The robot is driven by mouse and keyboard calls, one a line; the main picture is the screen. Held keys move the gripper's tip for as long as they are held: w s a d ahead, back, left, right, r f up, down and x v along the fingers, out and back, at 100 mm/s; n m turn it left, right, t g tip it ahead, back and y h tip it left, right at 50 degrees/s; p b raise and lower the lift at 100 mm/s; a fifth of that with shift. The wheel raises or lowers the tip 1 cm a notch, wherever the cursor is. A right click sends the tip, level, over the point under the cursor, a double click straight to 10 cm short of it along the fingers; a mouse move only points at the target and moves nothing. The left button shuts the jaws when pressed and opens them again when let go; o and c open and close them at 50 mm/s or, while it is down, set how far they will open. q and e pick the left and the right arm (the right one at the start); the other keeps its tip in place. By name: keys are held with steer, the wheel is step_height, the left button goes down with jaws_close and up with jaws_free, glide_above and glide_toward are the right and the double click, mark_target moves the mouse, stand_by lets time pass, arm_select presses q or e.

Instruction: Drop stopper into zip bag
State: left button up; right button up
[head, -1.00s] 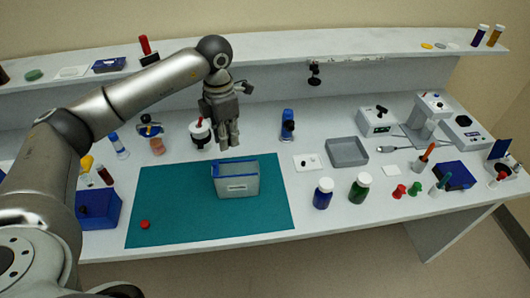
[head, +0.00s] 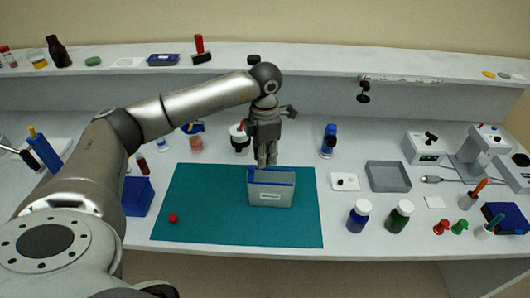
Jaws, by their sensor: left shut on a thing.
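The zip bag (head: 271,196) stands upright on the teal mat, grey and see-through with a blue top edge and a pale label. My left gripper (head: 267,163) points down right at the back of the bag's top edge, its fingertips close to the opening. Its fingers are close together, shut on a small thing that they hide. I cannot make out a stopper there, nor tell whether the fingertips are inside the bag or just behind it. My right gripper is not in view.
The teal mat (head: 210,225) is mostly clear, with a small red piece (head: 173,218) at its left. A blue box (head: 137,196) stands left of it. Blue (head: 358,216) and green (head: 398,216) bottles and a grey tray (head: 388,177) are to the right. A shelf runs behind.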

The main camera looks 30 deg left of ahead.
arm_select(q)
steer(key=o, duration=0.8)
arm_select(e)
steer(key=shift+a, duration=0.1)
arm_select(q)
steer(key=shift+r, duration=0.1)
step_height(320, 180, up, 12)
steer(key=shift+f, duration=0.1)
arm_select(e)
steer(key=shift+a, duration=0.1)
